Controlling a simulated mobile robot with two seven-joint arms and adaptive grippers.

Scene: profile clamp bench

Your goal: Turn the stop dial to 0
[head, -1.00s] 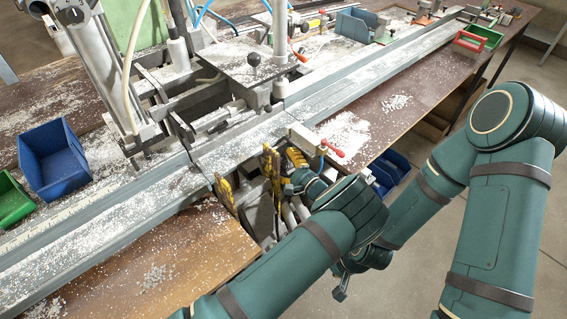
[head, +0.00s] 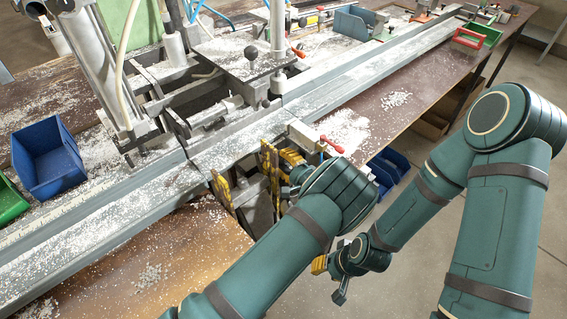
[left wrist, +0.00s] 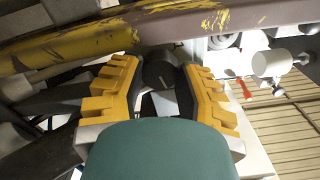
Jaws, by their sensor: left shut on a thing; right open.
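My left gripper (head: 286,158) reaches the front of the bench, under the rail and beside the worn yellow frame (head: 269,166). In the left wrist view its yellow fingers (left wrist: 158,88) stand on both sides of a dark round knob, apparently the stop dial (left wrist: 158,69), and are shut on it. The knob's markings and setting cannot be read. In the head view the knob is hidden by the gripper and frame. My right gripper (head: 320,265) is open, low over the floor in front of the bench, partly hidden by its wrist.
The long metal rail (head: 110,218) crosses the bench, strewn with chips. A red-handled valve (head: 332,145) sits just right of my left gripper. A blue bin (head: 48,158) stands at left. The floor at right is clear.

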